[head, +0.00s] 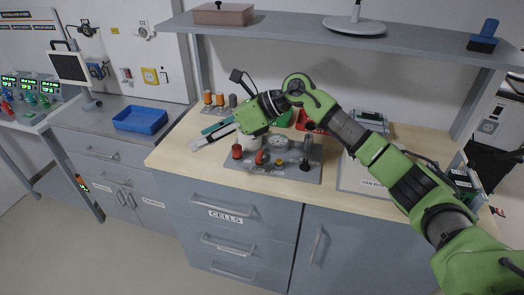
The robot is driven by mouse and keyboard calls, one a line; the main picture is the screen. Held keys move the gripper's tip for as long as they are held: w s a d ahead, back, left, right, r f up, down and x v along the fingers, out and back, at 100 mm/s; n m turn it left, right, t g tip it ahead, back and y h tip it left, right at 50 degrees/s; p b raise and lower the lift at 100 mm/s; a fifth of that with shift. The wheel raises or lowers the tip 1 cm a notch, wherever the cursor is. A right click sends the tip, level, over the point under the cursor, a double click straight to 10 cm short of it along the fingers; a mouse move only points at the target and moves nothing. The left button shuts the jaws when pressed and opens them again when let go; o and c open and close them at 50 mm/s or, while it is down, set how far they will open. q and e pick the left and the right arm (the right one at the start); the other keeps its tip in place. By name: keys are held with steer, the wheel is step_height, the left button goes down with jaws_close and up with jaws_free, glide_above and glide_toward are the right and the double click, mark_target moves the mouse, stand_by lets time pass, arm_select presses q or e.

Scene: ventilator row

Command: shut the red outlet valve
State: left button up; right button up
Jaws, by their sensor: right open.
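A grey valve panel (290,175) lies on the wooden worktop. It carries a round gauge (278,141), a red valve handle (262,157) near its middle and a red knob (237,152) at its left end. Which of the two red parts is the outlet valve, I cannot tell; the labels are too small to read. My right gripper (203,138) reaches in from the right, above and left of the panel. It is open, appears empty and is apart from the red handle. My right wrist hides the panel's back left part. My left gripper is out of view.
A black knob (306,165) and a yellow part (280,162) are on the panel. A shelf (430,48) spans above my right arm. Orange-topped cylinders (213,98) stand behind my gripper. A blue tray (140,120) is on the left counter. The worktop's front strip is clear.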

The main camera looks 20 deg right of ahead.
steer(key=w+d+h, duration=0.2)
steer(key=d+h, duration=0.3)
steer(key=d, duration=0.7)
steer(key=g+h, duration=0.1)
steer(key=h, duration=0.2)
glide_toward(260, 154)
steer(key=shift+n, duration=0.3)
steer(key=p+x, duration=0.3)
steer(key=x, duration=0.5)
steer(key=shift+w+f, duration=0.1)
steer(key=shift+f, duration=0.1)
steer(key=c, duration=1.1)
